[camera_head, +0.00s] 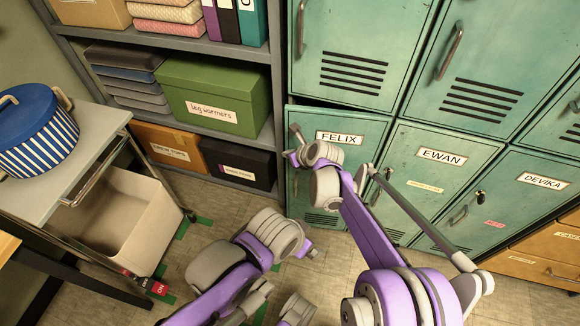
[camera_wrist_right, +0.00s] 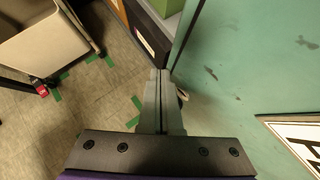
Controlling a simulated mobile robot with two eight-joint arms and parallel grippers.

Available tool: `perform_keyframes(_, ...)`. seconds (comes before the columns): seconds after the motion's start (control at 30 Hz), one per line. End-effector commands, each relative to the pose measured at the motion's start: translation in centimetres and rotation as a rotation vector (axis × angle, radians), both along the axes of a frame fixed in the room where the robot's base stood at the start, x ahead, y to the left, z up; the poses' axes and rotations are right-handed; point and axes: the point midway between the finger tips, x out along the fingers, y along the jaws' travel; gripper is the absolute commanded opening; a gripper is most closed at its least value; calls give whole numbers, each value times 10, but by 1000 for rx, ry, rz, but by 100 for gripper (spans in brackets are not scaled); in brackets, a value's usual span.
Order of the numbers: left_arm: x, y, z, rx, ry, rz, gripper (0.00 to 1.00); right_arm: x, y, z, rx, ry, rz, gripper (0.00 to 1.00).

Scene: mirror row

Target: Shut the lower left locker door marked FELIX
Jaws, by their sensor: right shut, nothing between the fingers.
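The teal FELIX door (camera_head: 364,133) is in the lower row of lockers, at its left end. A dark gap along its top edge shows it standing slightly ajar. In the right wrist view the door face (camera_wrist_right: 240,70) fills the right side, with part of its label (camera_wrist_right: 300,135). My right gripper (camera_head: 293,130) is shut and empty at the door's left edge; its fingers (camera_wrist_right: 160,75) also show in the wrist view. I cannot tell if they touch the door. My left gripper (camera_head: 311,252) is low over the floor, its fingers too small to read.
The EWAN door (camera_head: 410,175) and DEVIKA door (camera_head: 505,210) look shut to the right. A shelf with a green box (camera_head: 215,100) stands left of the lockers. A trolley (camera_head: 95,135) with a blue pot (camera_head: 38,135) is further left. Green tape marks the floor.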

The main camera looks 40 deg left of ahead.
Motion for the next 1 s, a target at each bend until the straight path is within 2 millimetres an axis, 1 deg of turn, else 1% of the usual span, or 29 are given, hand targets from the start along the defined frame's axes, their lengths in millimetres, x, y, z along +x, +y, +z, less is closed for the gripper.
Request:
perform_keyframes(0.03,0,0,2,0,-1,0,100,8,6,0,0,-1,-1,0)
perform_keyframes(0.2,0,0,4,0,-1,0,100,26,18,0,0,-1,-1,0)
perform_keyframes(0.4,0,0,5,0,-2,0,100,37,25,0,0,0,0,0)
perform_keyframes(1.0,0,0,6,0,-2,0,100,41,27,1,4,-3,-3,0)
